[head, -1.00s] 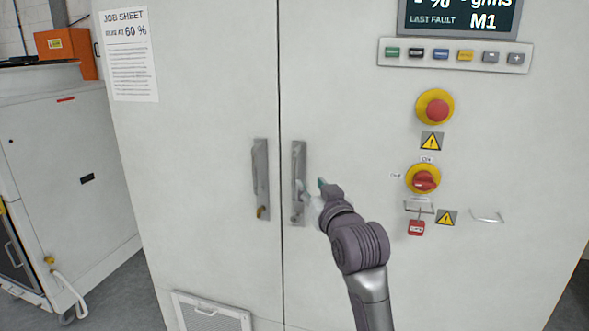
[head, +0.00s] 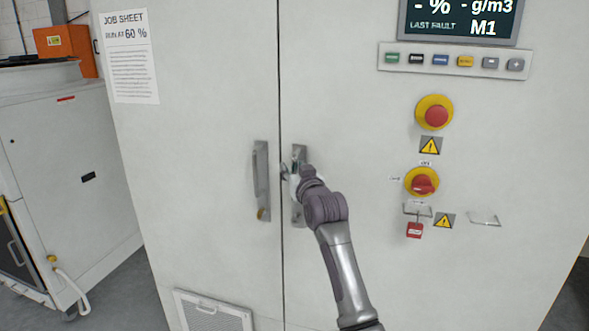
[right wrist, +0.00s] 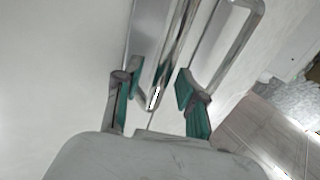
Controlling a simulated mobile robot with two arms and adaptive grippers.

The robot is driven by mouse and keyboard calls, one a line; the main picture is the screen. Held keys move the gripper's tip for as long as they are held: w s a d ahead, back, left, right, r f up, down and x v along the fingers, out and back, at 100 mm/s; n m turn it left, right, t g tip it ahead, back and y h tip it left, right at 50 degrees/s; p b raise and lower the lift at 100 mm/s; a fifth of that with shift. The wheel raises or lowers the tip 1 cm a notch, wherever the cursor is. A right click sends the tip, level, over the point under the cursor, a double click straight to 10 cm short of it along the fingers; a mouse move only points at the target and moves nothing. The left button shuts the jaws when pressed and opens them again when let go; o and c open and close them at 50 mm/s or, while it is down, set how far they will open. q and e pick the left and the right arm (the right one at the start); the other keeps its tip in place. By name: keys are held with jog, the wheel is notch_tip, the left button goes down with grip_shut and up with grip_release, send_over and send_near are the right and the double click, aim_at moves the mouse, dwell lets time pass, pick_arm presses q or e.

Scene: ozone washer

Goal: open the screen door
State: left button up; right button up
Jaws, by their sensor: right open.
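The screen door is the right-hand door of a white cabinet (head: 350,110), and it is shut, with a dark display screen (head: 460,18) at its top. Its grey upright handle (head: 299,152) is mostly hidden behind my right gripper (head: 293,174) in the head view. In the right wrist view my right gripper (right wrist: 155,95) is open, its teal-padded fingers apart. The metal handle (right wrist: 165,70) reaches between them, and I cannot tell whether either finger touches it. My left gripper is not in view.
The left cabinet door (head: 200,100) has its own handle (head: 261,180) close to the gap. Right of my arm are a red emergency button (head: 436,116), a red rotary switch (head: 424,184) and a red padlock (head: 415,230). A grey machine (head: 65,170) stands at left.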

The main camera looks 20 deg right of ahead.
grip_shut()
dwell(0.5)
